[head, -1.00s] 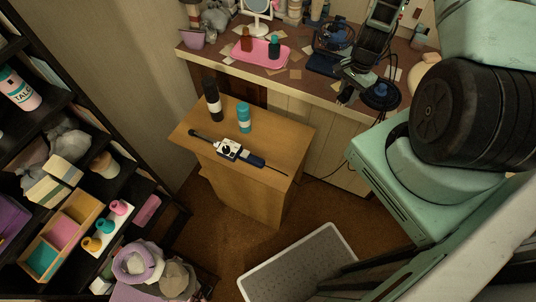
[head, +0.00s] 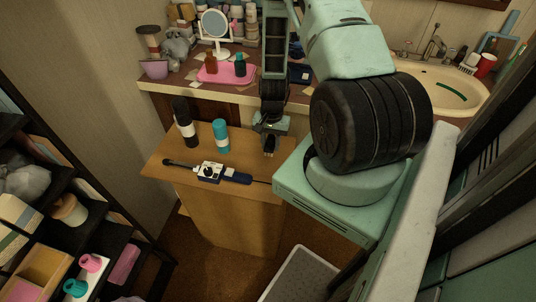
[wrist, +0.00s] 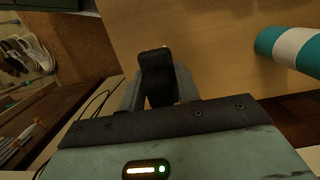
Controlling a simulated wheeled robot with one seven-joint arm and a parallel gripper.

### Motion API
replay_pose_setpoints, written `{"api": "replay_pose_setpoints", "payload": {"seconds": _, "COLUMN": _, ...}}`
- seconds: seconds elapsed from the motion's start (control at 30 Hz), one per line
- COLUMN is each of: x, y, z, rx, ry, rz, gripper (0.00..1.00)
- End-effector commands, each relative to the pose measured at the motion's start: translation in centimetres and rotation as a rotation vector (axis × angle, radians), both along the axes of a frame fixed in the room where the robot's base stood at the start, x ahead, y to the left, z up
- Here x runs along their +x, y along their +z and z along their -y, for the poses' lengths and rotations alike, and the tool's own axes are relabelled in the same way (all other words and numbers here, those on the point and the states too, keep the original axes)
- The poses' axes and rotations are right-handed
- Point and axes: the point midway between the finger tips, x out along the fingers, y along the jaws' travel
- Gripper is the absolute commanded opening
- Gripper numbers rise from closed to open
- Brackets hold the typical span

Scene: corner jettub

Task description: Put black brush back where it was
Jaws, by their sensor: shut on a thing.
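My gripper (head: 270,148) is at the right end of the small wooden table's top, right of the teal bottle. In the wrist view my gripper (wrist: 157,85) is shut on a small black thing (wrist: 155,70), which I take to be the black brush. It stands out between the fingers against the wooden top; its full shape is hidden, and I cannot tell whether it touches the wood. The wooden table (head: 235,195) also bears a tall black bottle (head: 185,122), a teal bottle with a white band (head: 221,135) and a blue-and-white device with a dark rod (head: 210,171).
The brown counter behind holds a pink tray (head: 228,72) with small bottles, a round mirror (head: 215,27) and a sink (head: 445,90) at right. A dark shelf (head: 95,225) stands at left. A pale grey tray-like thing (head: 300,275) is on the floor.

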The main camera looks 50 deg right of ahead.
Motion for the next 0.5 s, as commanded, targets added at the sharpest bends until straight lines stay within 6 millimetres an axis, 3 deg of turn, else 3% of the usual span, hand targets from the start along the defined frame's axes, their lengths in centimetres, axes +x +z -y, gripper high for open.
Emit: {"api": "replay_pose_setpoints", "payload": {"seconds": 0.5, "x": 0.0, "y": -5.2, "z": 0.0, "rx": 0.000, "ry": -0.002, "rz": 0.000, "gripper": 0.00}}
